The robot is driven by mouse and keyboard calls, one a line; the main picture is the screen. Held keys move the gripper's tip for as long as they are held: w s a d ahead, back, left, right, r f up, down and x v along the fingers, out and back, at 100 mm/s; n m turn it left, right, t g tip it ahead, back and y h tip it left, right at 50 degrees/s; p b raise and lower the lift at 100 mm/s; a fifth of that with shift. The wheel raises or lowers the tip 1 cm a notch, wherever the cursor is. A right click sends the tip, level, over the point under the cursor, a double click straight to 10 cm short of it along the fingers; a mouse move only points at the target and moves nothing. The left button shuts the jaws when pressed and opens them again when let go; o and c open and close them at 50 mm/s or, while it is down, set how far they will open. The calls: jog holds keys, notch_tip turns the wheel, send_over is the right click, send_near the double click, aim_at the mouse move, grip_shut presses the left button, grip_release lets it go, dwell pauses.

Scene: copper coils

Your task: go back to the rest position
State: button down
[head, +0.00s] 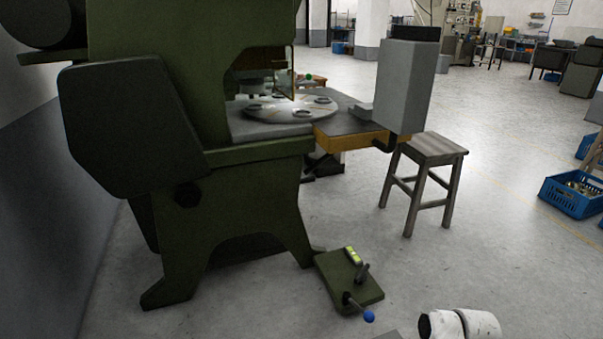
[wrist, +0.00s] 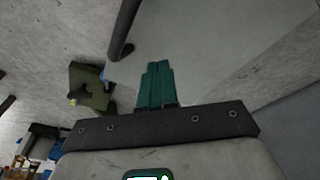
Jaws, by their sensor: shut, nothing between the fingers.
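My gripper (wrist: 157,68) shows in the wrist view as two teal fingers pressed together, with nothing between them. It points over bare floor, clear of any object. In the head view the gripper itself is not visible. A white rounded piece with a black end at the bottom right edge there looks like part of my arm.
A green press (head: 230,190) fills the left, with a round plate (head: 290,108) on its table. A green pedal base (head: 350,281) with a blue-knobbed lever stands at its foot, also in the wrist view (wrist: 92,88). A stool (head: 433,150) and blue crate (head: 570,196) stand right.

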jog(key=s+a+r+m+t+h, duration=0.1)
jog(key=s+a+r+m+t, duration=0.1)
jog(key=s+r+m, duration=0.6)
jog(key=s+a+r+m+t+h, duration=0.1)
jog(key=s+a+r+m, duration=0.2)
jog(key=s, duration=0.8)
jog(key=s+d+f+m+g, duration=0.1)
jog(key=s+d+f+g, duration=0.2)
jog(key=s+f, duration=0.5)
notch_tip(320, 180, up, 35)
jog(key=s+p, duration=0.2)
jog(key=p, duration=3.1)
jog(key=shift+a+g, duration=0.15)
jog(key=shift+g, duration=0.15)
jog(key=shift+r, duration=0.1)
